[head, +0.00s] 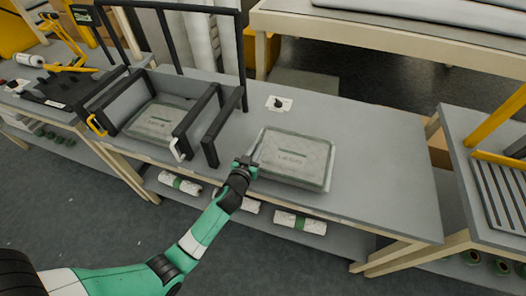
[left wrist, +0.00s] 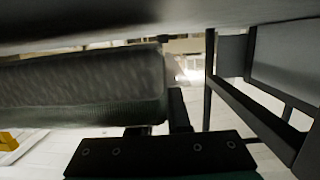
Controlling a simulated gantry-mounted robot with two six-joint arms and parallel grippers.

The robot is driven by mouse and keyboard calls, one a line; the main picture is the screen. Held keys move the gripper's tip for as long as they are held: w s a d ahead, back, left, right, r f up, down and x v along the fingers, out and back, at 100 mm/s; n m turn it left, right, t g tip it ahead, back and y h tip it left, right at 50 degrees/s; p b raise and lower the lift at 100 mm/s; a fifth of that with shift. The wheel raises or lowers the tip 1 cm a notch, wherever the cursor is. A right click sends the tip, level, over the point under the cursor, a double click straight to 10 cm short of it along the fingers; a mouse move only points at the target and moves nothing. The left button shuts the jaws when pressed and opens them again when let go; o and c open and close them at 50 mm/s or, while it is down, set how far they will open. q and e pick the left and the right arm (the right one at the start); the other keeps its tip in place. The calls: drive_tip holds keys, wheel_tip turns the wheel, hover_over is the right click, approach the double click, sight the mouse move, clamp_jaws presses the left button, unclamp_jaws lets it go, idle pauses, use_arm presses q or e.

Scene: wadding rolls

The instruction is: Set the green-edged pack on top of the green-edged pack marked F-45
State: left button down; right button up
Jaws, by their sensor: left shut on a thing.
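A pale grey-green pack (head: 292,158) with a greenish edge is at the middle of the grey table. My left gripper (head: 246,163) is shut on its left edge. The pack fills the left of the left wrist view (left wrist: 85,85), with a dark green band along its side. Whether it touches the table is hard to tell. A second similar pack (head: 158,122) lies flat between black frames at the table's left. Both packs bear dark markings on top, too small to read. My right gripper is not in view.
Black upright frames (head: 212,125) with a yellow and a white handle stand around the left pack. A white card with a black mark (head: 279,103) lies behind the middle pack. The table's right part (head: 385,165) is clear. White rolls (head: 300,222) lie on the shelf below.

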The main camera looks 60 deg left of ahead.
use_arm(q)
wheel_tip(320, 180, up, 7)
drive_tip(key=p, duration=0.3)
drive_tip(key=shift+f, duration=0.1)
drive_tip(key=shift+r, duration=0.5)
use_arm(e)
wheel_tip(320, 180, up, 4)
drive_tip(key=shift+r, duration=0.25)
use_arm(q)
drive_tip(key=shift+f, duration=0.1)
